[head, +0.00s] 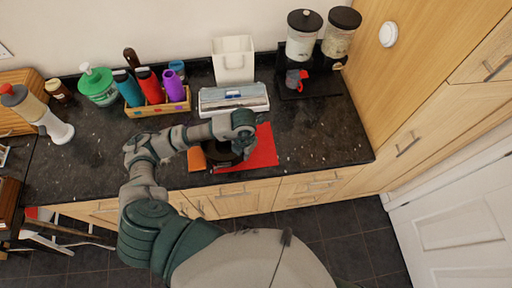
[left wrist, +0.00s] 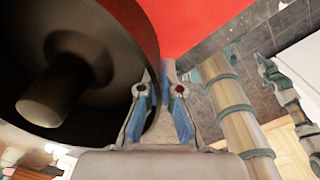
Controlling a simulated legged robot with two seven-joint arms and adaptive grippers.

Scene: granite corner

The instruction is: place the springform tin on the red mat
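The springform tin (head: 222,154) is dark and round, and in the head view it is partly hidden under my left gripper (head: 243,137). In the left wrist view the tin (left wrist: 110,28) fills the left side, with a tube in its middle. My left gripper (left wrist: 157,105) has one finger inside the tin's rim and one outside, close together on its wall. The red mat (head: 264,150) lies on the counter near its front edge. The tin overlaps the mat's left part in the head view; I cannot tell whether they touch. The mat also shows in the left wrist view (left wrist: 195,22). My right gripper is out of view.
An orange-brown flat item (head: 196,159) lies left of the tin. Behind stand a white-blue box (head: 233,99), a wooden caddy of bottles (head: 158,107) and cereal dispensers (head: 302,40). The dark counter (head: 325,135) is clear to the mat's right.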

